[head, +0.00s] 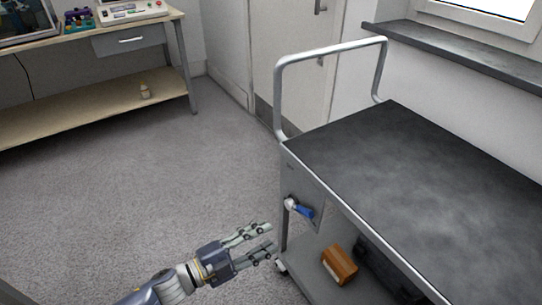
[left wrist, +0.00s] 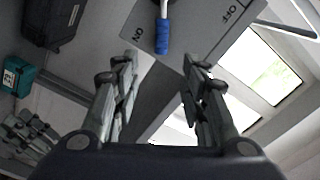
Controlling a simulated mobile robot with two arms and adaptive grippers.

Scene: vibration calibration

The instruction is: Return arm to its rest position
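My left gripper (head: 272,241) is in the low middle of the head view, in front of the cart's left end. Its fingers are apart and nothing shows between them. In the left wrist view the same gripper (left wrist: 158,75) has a clear gap between its fingers. A lever with a blue handle (head: 303,210) sits on the cart's end panel, above and right of the gripper. In the left wrist view the blue handle (left wrist: 163,36) lies beyond the fingertips, apart from them, between ON and OFF labels. Grey fingers, apparently my right gripper (left wrist: 28,138), show at lower left there.
The cart (head: 420,175) has a bare dark top and a rail. Its lower shelf holds a brown box (head: 339,264) and a black case (head: 385,268). A workbench (head: 90,115) stands at upper left. The floor (head: 130,190) between them is clear. A teal box (left wrist: 17,76) shows in the wrist view.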

